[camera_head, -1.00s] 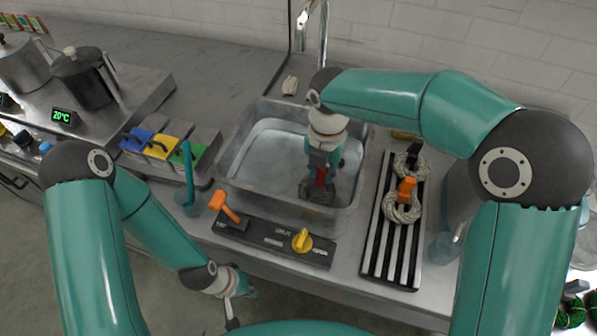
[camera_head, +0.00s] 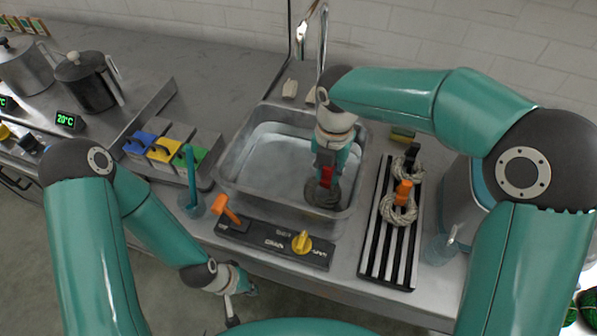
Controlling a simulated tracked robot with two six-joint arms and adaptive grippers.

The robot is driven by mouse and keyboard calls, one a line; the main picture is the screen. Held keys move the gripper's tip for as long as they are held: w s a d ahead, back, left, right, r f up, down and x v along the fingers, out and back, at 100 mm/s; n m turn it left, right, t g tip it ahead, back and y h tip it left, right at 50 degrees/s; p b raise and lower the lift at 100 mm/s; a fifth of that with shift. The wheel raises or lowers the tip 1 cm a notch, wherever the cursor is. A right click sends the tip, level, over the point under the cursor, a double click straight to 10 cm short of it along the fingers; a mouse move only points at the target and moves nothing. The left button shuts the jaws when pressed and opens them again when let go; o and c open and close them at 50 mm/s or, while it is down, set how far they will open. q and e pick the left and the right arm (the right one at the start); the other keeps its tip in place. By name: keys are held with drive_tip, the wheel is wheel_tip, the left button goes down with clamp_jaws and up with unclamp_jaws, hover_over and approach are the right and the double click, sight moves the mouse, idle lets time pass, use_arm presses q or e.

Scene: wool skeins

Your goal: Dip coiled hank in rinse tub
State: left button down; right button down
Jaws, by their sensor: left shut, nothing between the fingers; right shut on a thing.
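The rinse tub (camera_head: 232,190) is a grey metal basin of clear water set in the counter. My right gripper (camera_head: 326,164) is inside the tub's outline near its front right corner, pointing down. It is shut on a red tag or clip (camera_head: 325,178) on a dark grey coiled hank (camera_head: 321,197). The hank hangs below the fingers; I cannot tell how deep it sits in the water. My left gripper (camera_head: 232,312) is shut and empty, low in front of the counter. Two pale coiled hanks, one with an orange clip (camera_head: 403,192), one with a black clip (camera_head: 413,152), lie on the striped rack (camera_head: 388,262).
A control panel with an orange lever (camera_head: 226,208) and yellow knob (camera_head: 302,242) lies in front of the tub. A tap (camera_head: 323,45) stands behind it. Blue, yellow and green lidded boxes (camera_head: 165,149) and a cup with a teal stick (camera_head: 191,190) are at left.

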drive_tip(key=shift+r+p, duration=5)
drive_tip(key=shift+r, duration=0.85)
drive_tip(key=shift+r, duration=0.1)
wheel_tip(320, 180, up, 3)
drive_tip(key=p, duration=0.3)
